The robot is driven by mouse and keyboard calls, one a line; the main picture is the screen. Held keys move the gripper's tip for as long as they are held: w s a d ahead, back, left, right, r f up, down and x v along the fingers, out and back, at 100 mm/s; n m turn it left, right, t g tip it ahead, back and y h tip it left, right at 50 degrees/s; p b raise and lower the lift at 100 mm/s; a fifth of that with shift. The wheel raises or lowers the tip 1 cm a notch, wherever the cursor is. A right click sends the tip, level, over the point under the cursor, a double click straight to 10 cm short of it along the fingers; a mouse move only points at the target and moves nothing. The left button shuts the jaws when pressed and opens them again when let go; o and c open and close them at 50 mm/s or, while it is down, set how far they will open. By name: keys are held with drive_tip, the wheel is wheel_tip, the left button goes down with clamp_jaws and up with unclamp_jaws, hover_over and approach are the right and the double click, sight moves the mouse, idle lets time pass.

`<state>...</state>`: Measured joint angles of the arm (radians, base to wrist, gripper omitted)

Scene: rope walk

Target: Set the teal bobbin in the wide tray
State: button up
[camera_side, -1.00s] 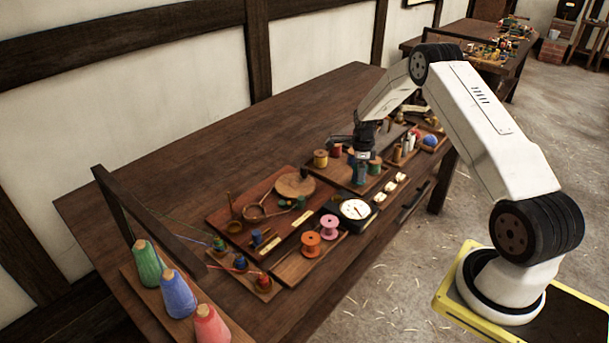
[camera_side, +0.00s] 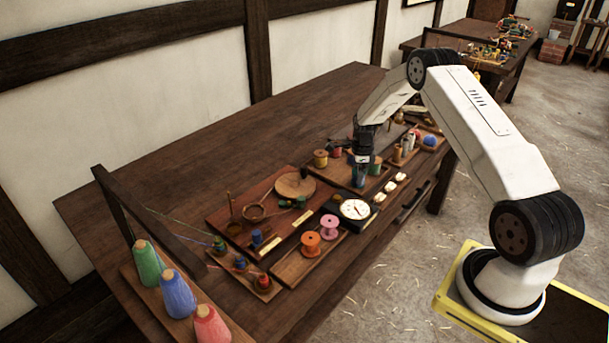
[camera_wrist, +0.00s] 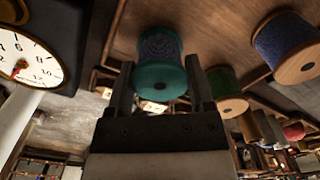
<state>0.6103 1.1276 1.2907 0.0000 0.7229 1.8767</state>
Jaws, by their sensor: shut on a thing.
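The teal bobbin (camera_wrist: 160,80) is between the two fingers of my gripper (camera_wrist: 159,78) in the wrist view, its round teal end facing the camera. My gripper (camera_side: 361,178) is shut on it. In the side view it points down at the front edge of a wooden tray (camera_side: 340,178) that bears several bobbins. Whether the bobbin touches this tray is hard to tell. This tray looks wider than the narrow tray (camera_side: 290,268) with an orange and a pink spool; neither is labelled wide.
A dial scale (camera_side: 355,209) stands just in front of my gripper. The back of the table is clear.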

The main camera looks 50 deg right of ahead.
drive_tip(key=shift+f, duration=0.15)
drive_tip(key=o, duration=0.9)
drive_tip(key=shift+r, duration=4.05)
